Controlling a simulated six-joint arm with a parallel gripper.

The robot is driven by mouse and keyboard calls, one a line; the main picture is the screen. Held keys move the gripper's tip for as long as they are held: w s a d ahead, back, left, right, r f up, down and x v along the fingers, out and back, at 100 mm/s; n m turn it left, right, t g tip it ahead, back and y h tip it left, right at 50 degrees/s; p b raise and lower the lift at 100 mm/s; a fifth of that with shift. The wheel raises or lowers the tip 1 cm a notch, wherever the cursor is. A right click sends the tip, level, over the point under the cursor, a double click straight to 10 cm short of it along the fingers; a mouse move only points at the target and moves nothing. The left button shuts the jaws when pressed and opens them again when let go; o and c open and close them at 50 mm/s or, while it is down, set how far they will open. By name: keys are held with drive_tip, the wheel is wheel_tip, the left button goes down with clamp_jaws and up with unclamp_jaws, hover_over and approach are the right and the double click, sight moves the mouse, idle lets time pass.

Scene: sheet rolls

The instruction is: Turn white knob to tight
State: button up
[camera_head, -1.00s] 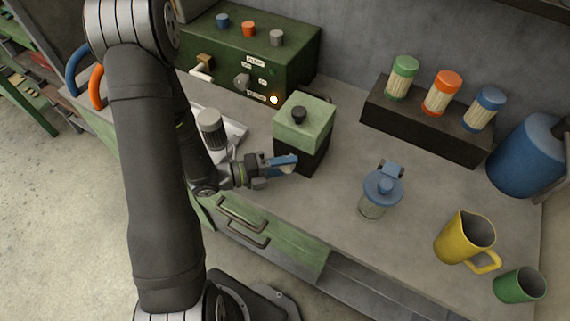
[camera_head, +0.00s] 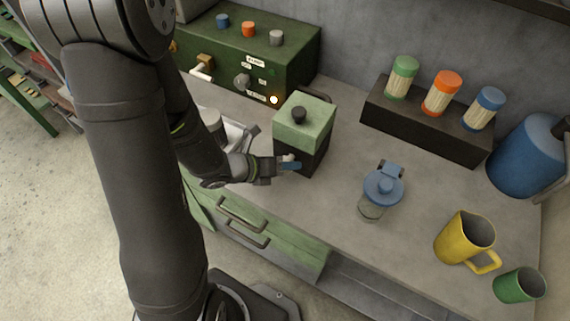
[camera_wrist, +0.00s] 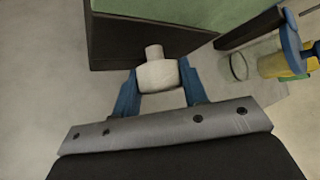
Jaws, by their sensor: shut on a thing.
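The white knob (camera_wrist: 159,74) is a pale, blocky piece on a short stem at the dark lower side of a green-topped box (camera_head: 306,123). In the wrist view my gripper (camera_wrist: 158,85) has one blue finger on each side of the knob and is shut on it. In the head view only a small part of the knob (camera_head: 287,157) shows beside a blue fingertip, low on the box's left side. No mark for tight can be made out.
A blue-lidded jar (camera_head: 383,187) stands right of the box, with a yellow mug (camera_head: 463,236) and green cup (camera_head: 519,286) farther right. A green control panel (camera_head: 243,60) stands behind. A white tray (camera_head: 240,133) lies left. Bare counter lies between box and jar.

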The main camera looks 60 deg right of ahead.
idle(0.4)
drive_tip(key=o, duration=1)
drive_tip(key=shift+c, duration=0.2)
drive_tip(key=v, duration=1.7)
drive_tip(key=shift+a+r, duration=0.2)
drive_tip(key=shift+r, duration=0.05)
drive_tip(key=shift+s, duration=0.1)
drive_tip(key=shift+d, duration=0.1)
drive_tip(key=x, duration=1.7)
drive_tip(key=shift+w+f, duration=0.1)
drive_tip(key=shift+w, duration=0.1)
